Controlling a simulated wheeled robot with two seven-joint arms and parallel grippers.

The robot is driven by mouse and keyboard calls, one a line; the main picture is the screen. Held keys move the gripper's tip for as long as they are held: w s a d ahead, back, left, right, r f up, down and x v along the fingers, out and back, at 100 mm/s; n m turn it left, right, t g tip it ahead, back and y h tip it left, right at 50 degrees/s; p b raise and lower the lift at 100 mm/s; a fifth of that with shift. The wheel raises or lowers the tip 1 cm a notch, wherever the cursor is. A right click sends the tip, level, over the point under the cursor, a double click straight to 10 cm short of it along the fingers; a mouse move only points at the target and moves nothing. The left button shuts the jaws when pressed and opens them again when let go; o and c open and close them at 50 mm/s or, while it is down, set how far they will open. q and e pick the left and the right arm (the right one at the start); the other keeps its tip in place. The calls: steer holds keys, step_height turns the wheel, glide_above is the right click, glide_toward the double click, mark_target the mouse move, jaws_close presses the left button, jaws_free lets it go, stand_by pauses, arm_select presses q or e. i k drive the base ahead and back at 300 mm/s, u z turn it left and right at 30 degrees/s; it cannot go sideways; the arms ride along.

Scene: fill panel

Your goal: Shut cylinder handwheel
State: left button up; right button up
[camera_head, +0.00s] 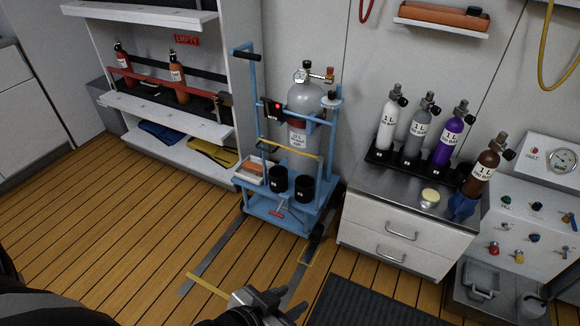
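A large grey cylinder (306,101) stands upright on a blue cart in the middle of the view. My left gripper (290,300) is at the bottom edge, low over the floor and well apart from the cart. Its two dark fingers look parted, with nothing between them. My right gripper is not seen.
The blue cart (278,206) carries two black cups and a small tray. Several small cylinders stand in a black rack (378,156) on a drawer cabinet (400,238) at the right. A gauge panel (525,225) is beyond it. Shelves (160,118) stand at the left. Wooden floor (130,240) is clear in front.

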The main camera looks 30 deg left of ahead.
mark_target(306, 64)
steer(key=u, duration=0.35)
steer(key=i, duration=2)
steer(key=z, duration=0.55)
